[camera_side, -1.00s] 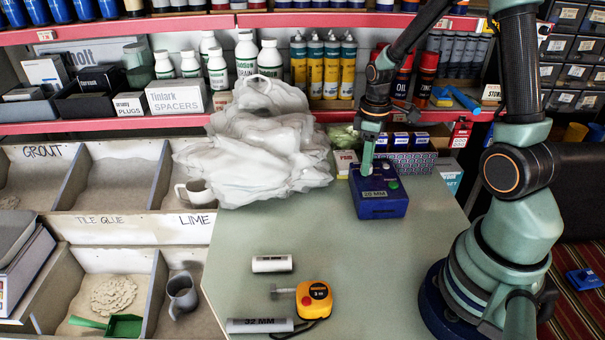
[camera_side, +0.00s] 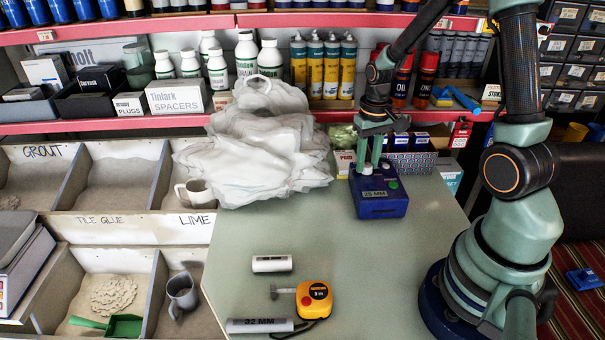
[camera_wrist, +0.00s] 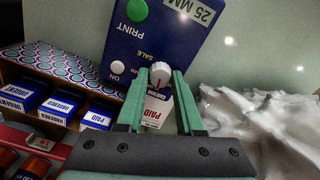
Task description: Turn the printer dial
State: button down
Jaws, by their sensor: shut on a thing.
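The blue printer (camera_side: 383,206) stands on the green-grey counter, with a label reading 25 MM on its front. In the wrist view the printer (camera_wrist: 157,42) shows a green PRINT button, the words SALE and ON, and a white button. Its white dial (camera_wrist: 160,72) has a red mark and sits between my fingertips. My gripper (camera_side: 371,165) points down at the printer top and is shut on the dial. The green fingers (camera_wrist: 159,80) lie on either side of the dial in the wrist view. In the side view the dial is partly hidden by the fingers.
A crumpled white plastic bag (camera_side: 265,150) stands close left of the printer. Small boxes (camera_side: 412,162) stand behind it. A tape measure (camera_side: 313,299) and white pipe pieces (camera_side: 271,263) lie at the front. The counter between is clear.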

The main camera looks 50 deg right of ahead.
aim_at(367, 165)
jog(key=shift+m, duration=0.9)
jog(key=c, duration=0.5)
grip_release()
jog(key=shift+c, duration=0.2)
jog(key=shift+r, duration=0.1)
notch_tip(367, 165, up, 12)
